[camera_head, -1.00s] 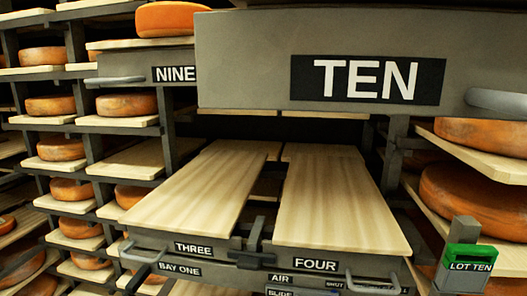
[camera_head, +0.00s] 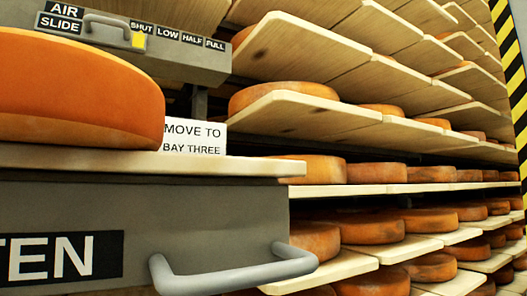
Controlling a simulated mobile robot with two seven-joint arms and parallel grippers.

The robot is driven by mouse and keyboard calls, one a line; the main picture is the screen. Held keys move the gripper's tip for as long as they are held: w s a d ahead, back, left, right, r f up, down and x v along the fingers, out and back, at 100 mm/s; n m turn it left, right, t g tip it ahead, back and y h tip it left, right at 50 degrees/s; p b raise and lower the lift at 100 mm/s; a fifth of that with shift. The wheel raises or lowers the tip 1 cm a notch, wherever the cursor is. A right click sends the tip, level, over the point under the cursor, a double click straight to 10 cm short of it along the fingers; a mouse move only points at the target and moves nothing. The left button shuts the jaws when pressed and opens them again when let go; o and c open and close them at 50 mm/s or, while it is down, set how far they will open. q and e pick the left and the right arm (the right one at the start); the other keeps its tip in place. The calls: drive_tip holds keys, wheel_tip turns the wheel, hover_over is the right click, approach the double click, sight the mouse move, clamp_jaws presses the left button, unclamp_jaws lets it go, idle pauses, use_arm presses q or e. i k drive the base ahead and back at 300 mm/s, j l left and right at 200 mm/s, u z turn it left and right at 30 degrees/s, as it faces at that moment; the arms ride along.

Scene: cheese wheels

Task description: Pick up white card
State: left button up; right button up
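The white card (camera_head: 194,137) stands upright on the pale board (camera_head: 140,160) on top of the grey unit labelled TEN. It reads "MOVE TO BAY THREE". Its left edge meets or is hidden behind a large orange cheese wheel (camera_head: 75,92) on the same board; I cannot tell whether they touch. Neither of my grippers shows in the head view.
The TEN unit (camera_head: 200,215) has a grey handle (camera_head: 235,275) sticking out in front. Above and behind is an AIR SLIDE panel (camera_head: 135,50) with a handle and a yellow marker (camera_head: 138,41). Shelves of cheese wheels (camera_head: 285,93) fill the right, beside a black-and-yellow striped post (camera_head: 513,75).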

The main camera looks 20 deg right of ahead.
sight(181, 136)
drive_tip(key=z, duration=0.3)
drive_tip(key=l+u, duration=0.2)
drive_tip(key=l, duration=0.15)
drive_tip(key=k+l+u, duration=0.25)
drive_tip(key=l+u, duration=0.2)
drive_tip(key=l, duration=0.3)
drive_tip(key=k+l+u, duration=0.25)
drive_tip(key=l+u, duration=0.2)
drive_tip(key=l, duration=0.2)
drive_tip(key=k, duration=0.05)
